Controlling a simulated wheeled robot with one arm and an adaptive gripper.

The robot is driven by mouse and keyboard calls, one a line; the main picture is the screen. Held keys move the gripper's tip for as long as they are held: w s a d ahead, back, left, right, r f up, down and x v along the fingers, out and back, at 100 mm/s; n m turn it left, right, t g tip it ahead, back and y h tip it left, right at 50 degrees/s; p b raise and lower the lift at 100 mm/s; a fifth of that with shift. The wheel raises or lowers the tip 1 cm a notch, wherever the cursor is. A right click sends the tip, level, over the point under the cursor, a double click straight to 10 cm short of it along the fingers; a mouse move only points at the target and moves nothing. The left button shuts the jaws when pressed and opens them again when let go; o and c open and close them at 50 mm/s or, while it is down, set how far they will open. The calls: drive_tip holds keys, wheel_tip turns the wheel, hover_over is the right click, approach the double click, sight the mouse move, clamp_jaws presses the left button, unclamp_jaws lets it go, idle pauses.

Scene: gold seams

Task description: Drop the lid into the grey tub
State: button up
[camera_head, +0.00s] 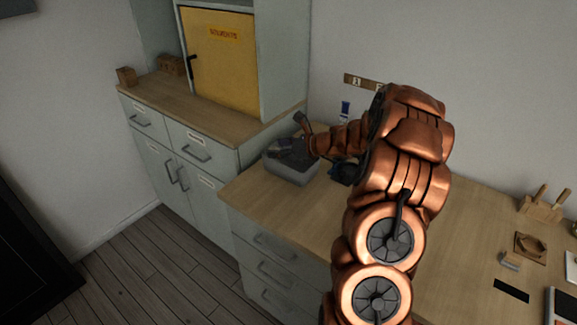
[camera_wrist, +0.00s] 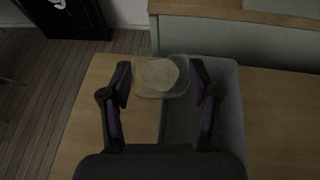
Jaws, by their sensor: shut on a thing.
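The grey tub (camera_head: 291,174) stands on the wooden counter near its left end in the head view. My gripper (camera_head: 284,150) is above the tub. In the wrist view my gripper (camera_wrist: 160,77) is shut on the lid (camera_wrist: 158,75), a pale piece with rounded corners and a tan round middle, held between the fingertips. The tub also shows in the wrist view (camera_wrist: 232,110), below and to the right. The lid overlaps the tub's left edge in that picture. I cannot make out the lid clearly in the head view, and the gripper hides part of the tub's inside.
A taller cabinet (camera_head: 196,150) with a yellow door (camera_head: 222,62) above stands left of the counter. A dark blue thing (camera_head: 343,173) lies right of the tub, partly behind my arm. A wooden holder (camera_head: 541,207) stands far right. The counter's front edge is close to the tub.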

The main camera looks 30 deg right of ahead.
drive_tip(key=s+d+r+m+h, duration=0.1)
drive_tip(key=d+r+m+h, duration=0.15)
drive_tip(key=d, duration=0.55)
drive_tip(key=shift+n+t+y, duration=0.35)
drive_tip(key=shift+t, duration=0.05)
drive_tip(key=f+b, duration=0.2)
drive_tip(key=b, duration=0.1)
drive_tip(key=f+b, duration=0.3)
drive_tip(key=shift+a+f, duration=0.2)
drive_tip(key=shift+f, duration=0.15)
drive_tip(key=o, duration=0.9)
drive_tip(key=v, duration=1.2)
